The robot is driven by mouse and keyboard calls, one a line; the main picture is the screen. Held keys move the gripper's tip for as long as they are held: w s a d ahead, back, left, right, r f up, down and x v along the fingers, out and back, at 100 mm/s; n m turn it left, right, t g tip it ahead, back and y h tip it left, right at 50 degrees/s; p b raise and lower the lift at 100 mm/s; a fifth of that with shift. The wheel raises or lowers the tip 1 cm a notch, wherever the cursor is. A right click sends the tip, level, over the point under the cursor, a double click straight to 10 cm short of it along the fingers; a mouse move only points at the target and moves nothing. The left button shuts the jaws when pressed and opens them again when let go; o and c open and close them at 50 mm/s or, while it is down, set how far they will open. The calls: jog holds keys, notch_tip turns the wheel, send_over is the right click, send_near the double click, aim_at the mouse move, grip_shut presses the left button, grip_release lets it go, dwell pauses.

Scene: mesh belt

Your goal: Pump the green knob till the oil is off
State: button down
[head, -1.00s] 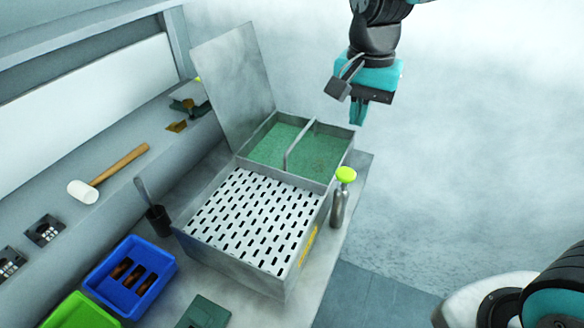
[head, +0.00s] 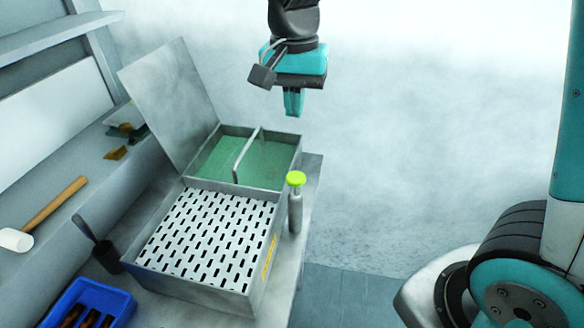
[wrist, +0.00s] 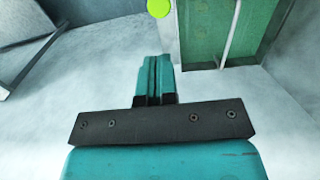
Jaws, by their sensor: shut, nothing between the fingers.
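The green knob (head: 296,179) is a bright yellow-green cap on top of a grey metal cylinder (head: 295,214), which stands upright at the right side of the metal box. The knob also shows at the top edge of the wrist view (wrist: 159,8). My gripper (head: 293,112) is shut and empty. It points down above and behind the box, apart from the knob. The box's rear compartment (head: 206,168) holds green liquid or a green floor; I cannot tell which. Its front part has a white slotted plate (head: 205,235).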

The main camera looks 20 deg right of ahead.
aim_at(296, 177)
notch_tip(296, 177, down, 14)
jog(key=p, duration=0.3)
jog(key=shift+s+r, duration=0.1)
jog(key=shift+r, duration=0.05)
notch_tip(296, 177, down, 3)
jog(key=shift+f+b, duration=0.15)
jog(key=shift+b, duration=0.85)
jog(key=shift+s+d, duration=0.1)
